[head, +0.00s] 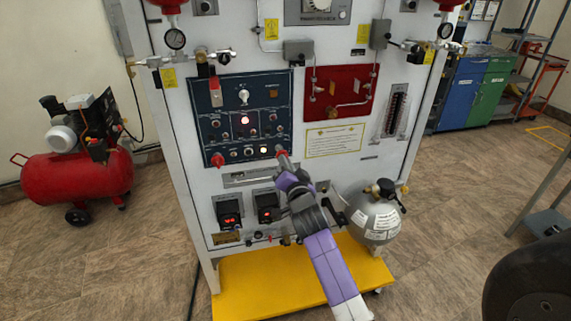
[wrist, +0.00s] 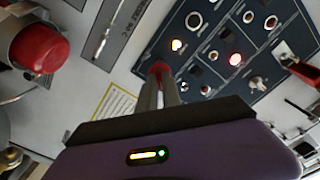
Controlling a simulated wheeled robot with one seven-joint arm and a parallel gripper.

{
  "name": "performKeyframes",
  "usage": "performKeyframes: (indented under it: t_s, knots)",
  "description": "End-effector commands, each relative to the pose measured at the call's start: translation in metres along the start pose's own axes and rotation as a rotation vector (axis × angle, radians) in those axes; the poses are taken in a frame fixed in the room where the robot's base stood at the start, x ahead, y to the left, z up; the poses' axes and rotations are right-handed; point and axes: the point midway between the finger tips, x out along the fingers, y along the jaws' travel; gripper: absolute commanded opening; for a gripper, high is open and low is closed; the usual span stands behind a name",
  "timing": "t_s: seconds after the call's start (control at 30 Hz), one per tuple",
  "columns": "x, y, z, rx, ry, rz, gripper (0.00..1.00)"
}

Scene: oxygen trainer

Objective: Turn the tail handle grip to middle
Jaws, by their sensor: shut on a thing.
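The red grip (head: 281,153) sits at the lower right corner of the dark blue control panel (head: 268,93). In the head view my gripper (head: 284,160) reaches up to it from below. In the wrist view my gripper's fingers (wrist: 161,84) are close together, with the red grip (wrist: 160,68) at their tips. The gripper is shut on it. The fingers hide much of the grip, so its exact angle cannot be told.
Another red knob (head: 217,160) is at the panel's lower left. A red panel (head: 338,93) and a yellow-edged placard (head: 335,140) are to the right. A grey tank (head: 376,218) stands beside my arm, above the yellow base (head: 250,285). A red compressor (head: 75,180) is at left.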

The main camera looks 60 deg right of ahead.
Motion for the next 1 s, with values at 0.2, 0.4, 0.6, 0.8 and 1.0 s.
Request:
performKeyframes:
  t_s: [0.2, 0.4, 0.6, 0.8, 1.0]
  knots:
    - [-0.0004, -0.0007, 0.0015, -0.150, -0.003, -0.001, 0.00]
    - [-0.0003, -0.0004, 0.0010, -0.325, -0.002, 0.000, 0.00]
    - [-0.0004, -0.0007, 0.0013, -0.486, -0.003, 0.000, 0.00]
    - [-0.0004, -0.0005, 0.0012, -0.613, -0.003, 0.000, 0.00]
    - [-0.0004, 0.0001, 0.0010, -0.690, -0.002, 0.001, 0.00]
